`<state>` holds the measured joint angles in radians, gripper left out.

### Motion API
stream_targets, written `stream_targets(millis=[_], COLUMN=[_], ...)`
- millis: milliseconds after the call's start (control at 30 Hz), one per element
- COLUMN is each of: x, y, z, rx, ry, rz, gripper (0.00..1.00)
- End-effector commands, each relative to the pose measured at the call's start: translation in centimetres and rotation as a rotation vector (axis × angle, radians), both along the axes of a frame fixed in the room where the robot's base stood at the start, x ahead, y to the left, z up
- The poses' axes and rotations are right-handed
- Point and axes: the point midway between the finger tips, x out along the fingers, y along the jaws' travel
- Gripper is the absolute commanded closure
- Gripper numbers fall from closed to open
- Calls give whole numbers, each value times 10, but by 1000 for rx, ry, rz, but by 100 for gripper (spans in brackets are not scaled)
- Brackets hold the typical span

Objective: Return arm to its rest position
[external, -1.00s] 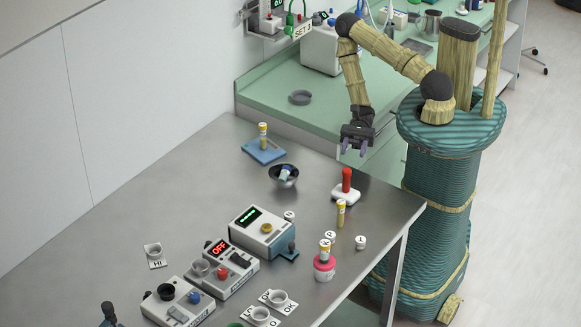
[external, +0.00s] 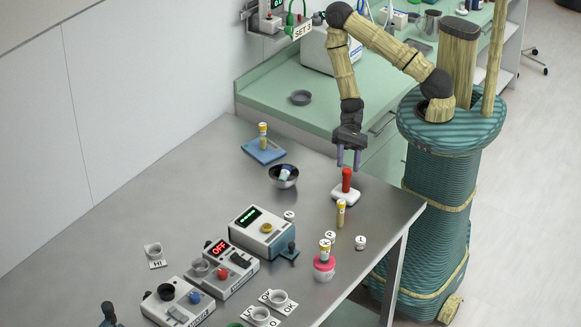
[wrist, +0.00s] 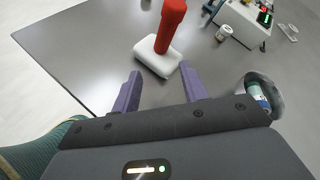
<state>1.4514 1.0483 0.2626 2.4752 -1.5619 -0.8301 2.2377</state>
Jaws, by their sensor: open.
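My gripper (external: 348,157) points down with its two purple fingers apart and empty. It hangs above the table's back edge, just behind the red-handled white block (external: 346,190). In the wrist view my gripper (wrist: 160,90) is open, and the red handle with its white base (wrist: 160,50) stands ahead between and beyond the fingertips. Nothing is between the fingers. My arm is bent, with its elbow raised high above the green counter.
The grey table (external: 200,190) holds a dark bowl (external: 283,176), a blue pad (external: 264,151) with a yellow vial, a yellow tube (external: 340,213), a pink holder (external: 324,268) and several white devices at the front. The green counter (external: 290,95) lies behind.

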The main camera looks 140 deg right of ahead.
Motion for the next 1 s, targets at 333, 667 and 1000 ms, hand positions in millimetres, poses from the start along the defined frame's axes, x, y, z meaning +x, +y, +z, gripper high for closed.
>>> stream_targets(millis=[333, 667, 1000], x=[27, 43, 55], y=[-8, 4, 57], z=[18, 67, 115], rx=[-765, -1206, -1455], ry=[143, 191, 156], rz=[514, 959, 1311], gripper=[56, 56, 56])
